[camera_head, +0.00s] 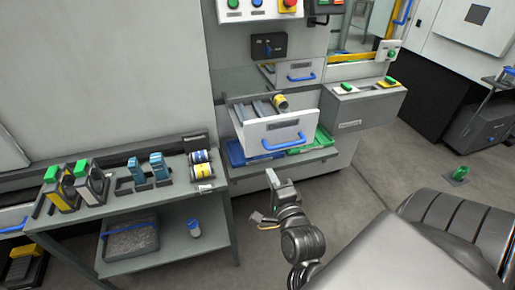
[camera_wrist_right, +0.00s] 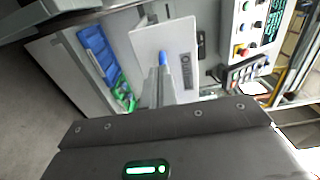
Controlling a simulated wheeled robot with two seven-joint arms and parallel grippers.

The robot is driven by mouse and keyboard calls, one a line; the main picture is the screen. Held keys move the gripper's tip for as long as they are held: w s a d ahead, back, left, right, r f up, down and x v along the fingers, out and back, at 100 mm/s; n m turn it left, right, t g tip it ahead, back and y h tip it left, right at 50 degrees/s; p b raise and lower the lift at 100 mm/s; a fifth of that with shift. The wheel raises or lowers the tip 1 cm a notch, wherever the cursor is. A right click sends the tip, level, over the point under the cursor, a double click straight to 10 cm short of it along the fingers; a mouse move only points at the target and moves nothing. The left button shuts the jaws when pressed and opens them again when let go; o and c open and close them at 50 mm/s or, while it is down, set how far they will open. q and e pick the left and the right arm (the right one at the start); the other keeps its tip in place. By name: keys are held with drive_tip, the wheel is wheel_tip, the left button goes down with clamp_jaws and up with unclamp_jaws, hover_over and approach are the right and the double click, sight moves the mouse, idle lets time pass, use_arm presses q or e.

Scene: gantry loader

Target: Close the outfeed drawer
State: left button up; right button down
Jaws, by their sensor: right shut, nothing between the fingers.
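A drawer with a white front (camera_head: 270,128) and a blue bar handle (camera_head: 285,142) stands pulled out of the grey cabinet; I take it for the outfeed drawer. A yellow-banded cylinder (camera_head: 280,102) and grey pieces show inside it. My right gripper (camera_head: 271,178) is shut and empty, and appears just below and in front of the drawer front in the head view. In the right wrist view the fingers (camera_wrist_right: 160,85) point at the white front (camera_wrist_right: 150,40), with the blue handle (camera_wrist_right: 163,58) just past the tips. Contact cannot be told. My left gripper is not in view.
A blue tray (camera_head: 236,153) and a green tray (camera_head: 322,143) lie on a shelf below the drawer. Another blue-handled drawer (camera_head: 300,70) is above. A button box (camera_head: 362,98) juts out at right. A grey workbench (camera_head: 110,205) with tools stands at left.

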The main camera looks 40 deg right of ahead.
sight(255, 142)
drive_tip(key=p+x, duration=0.2)
drive_tip(key=x, duration=1)
drive_tip(key=shift+w, duration=0.1)
